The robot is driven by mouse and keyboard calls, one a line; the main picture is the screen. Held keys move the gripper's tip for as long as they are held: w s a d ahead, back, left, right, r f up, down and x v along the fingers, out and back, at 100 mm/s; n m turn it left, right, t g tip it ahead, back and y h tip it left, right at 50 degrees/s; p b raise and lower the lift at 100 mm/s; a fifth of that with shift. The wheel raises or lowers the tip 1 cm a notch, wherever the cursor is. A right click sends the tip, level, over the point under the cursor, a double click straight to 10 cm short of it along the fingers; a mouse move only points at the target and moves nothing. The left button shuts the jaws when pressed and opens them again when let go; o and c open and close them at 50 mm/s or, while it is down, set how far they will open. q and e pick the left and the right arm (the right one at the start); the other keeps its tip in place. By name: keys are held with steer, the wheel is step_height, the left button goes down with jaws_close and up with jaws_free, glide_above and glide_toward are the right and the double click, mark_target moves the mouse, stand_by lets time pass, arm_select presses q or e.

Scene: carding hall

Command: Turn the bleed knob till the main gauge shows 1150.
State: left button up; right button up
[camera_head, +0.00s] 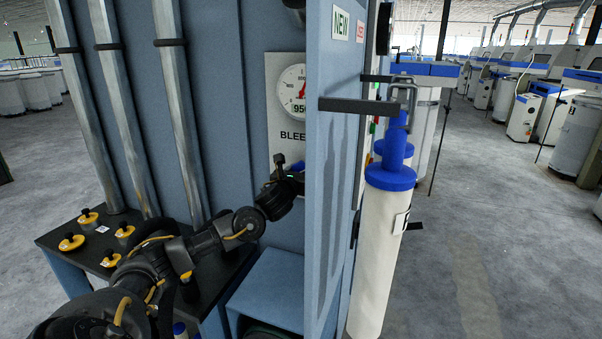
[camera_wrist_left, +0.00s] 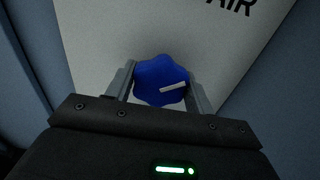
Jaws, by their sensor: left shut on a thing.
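The bleed knob (camera_wrist_left: 160,78) is blue and lobed, with a white pointer line that points right and slightly up in the left wrist view. My left gripper (camera_wrist_left: 160,92) has one finger on each side of the knob and is shut on it. In the head view my left gripper (camera_head: 291,178) reaches the white panel under the gauge, and only a sliver of blue shows there. The main gauge (camera_head: 292,92) is a round white dial with a red needle and a readout that looks like 950, its right side cut off by the blue door panel. My right gripper does not show.
A blue upright panel (camera_head: 335,160) stands just right of my left gripper. A white cylinder with a blue cap (camera_head: 378,250) hangs right of the panel. Open floor lies further right.

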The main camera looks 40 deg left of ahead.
arm_select(q)
steer(key=n+b, duration=0.1)
steer(key=n, duration=0.2)
steer(key=shift+f+b, duration=0.1)
steer(key=shift+b, duration=0.2)
steer(key=n+b, duration=0.1)
steer(key=n, duration=0.1)
steer(key=shift+n, duration=0.4)
steer(key=n, duration=0.3)
steer(key=shift+n+b, duration=0.3)
steer(key=shift+b, duration=0.05)
steer(key=n, duration=0.2)
steer(key=shift+n, duration=0.3)
steer(key=n, duration=0.5)
steer(key=n+p, duration=0.1)
steer(key=n, duration=0.3)
steer(key=shift+n, duration=0.3)
steer(key=shift+n+p, duration=0.6)
steer(key=shift+n, duration=0.6)
